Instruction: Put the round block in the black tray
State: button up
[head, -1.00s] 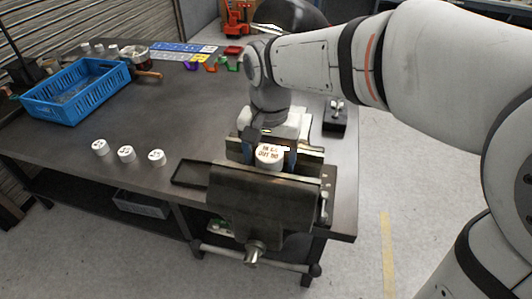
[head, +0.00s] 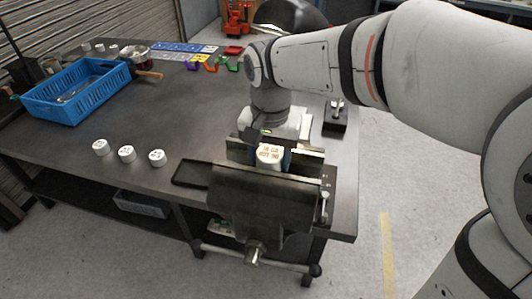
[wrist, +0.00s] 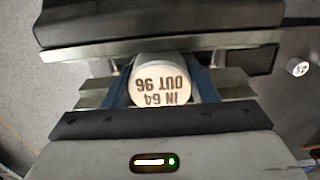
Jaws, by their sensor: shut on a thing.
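The round block (head: 270,154) is white, with brown printed text on its top face; it reads "IN 64 OUT 96" in the wrist view (wrist: 158,88). It is upright between the jaws of the vise (head: 262,190), and its lower part is hidden. My gripper (head: 271,157) is shut on the block, a blue finger on each side; the fingers also show in the wrist view (wrist: 166,87). The black tray (head: 188,183) is flat, lies on the bench just left of the vise and looks empty. Part of it shows right of the vise in the wrist view (wrist: 265,62).
Several white round pieces (head: 126,154) stand on the bench left of the tray. A blue crate (head: 75,92) is at the back left. A black stand (head: 335,118) is at the right edge.

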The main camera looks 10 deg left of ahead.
aim_at(270, 153)
jog(key=c, duration=0.3)
jog(key=shift+r+p, duration=2)
jog(key=shift+r, duration=0.55)
jog(key=shift+r+p, duration=1.15)
jog(key=shift+r, duration=0.3)
